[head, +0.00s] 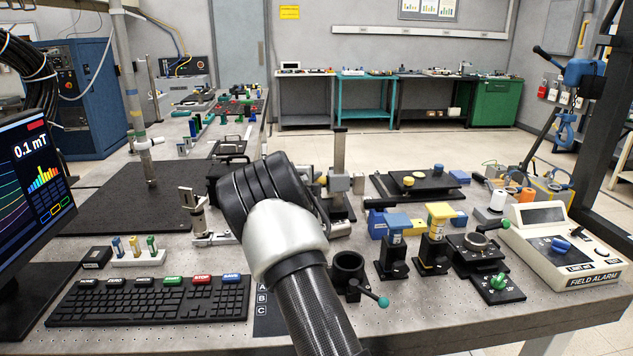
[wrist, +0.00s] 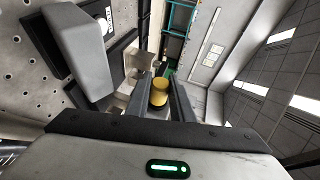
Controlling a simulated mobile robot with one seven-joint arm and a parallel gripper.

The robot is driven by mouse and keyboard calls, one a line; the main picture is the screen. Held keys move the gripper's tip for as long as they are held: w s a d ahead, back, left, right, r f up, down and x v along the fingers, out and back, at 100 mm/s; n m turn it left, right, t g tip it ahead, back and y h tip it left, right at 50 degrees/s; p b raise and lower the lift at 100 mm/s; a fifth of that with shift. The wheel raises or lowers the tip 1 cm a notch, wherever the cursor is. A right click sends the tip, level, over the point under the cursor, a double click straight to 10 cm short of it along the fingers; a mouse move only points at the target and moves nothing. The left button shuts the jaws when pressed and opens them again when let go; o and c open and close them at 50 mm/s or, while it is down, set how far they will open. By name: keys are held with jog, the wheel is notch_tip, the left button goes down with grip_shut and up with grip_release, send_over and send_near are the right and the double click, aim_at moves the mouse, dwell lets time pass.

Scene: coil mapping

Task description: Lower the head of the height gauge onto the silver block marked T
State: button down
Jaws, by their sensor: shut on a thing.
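Pale metal parts lie just beyond the fingers. In the head view my wrist and arm hide the fingers and part of the gauge.
A black stage with a yellow knob (head: 424,184) lies right of the post. Blue-topped and yellow-topped black holders (head: 393,250) and a field alarm box (head: 562,247) stand at right. A keyboard (head: 150,301) and monitor (head: 30,190) are at left. A dark breadboard (head: 125,205) is largely bare.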

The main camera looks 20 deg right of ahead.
jog(key=c, duration=1.5)
grip_release()
jog(key=shift+c, duration=0.2)
jog(key=p+v, duration=0.1)
jog(key=v, duration=1.6)
jog(key=shift+s, duration=0.2)
jog(key=shift+a+r, duration=0.1)
jog(key=shift+a, duration=0.1)
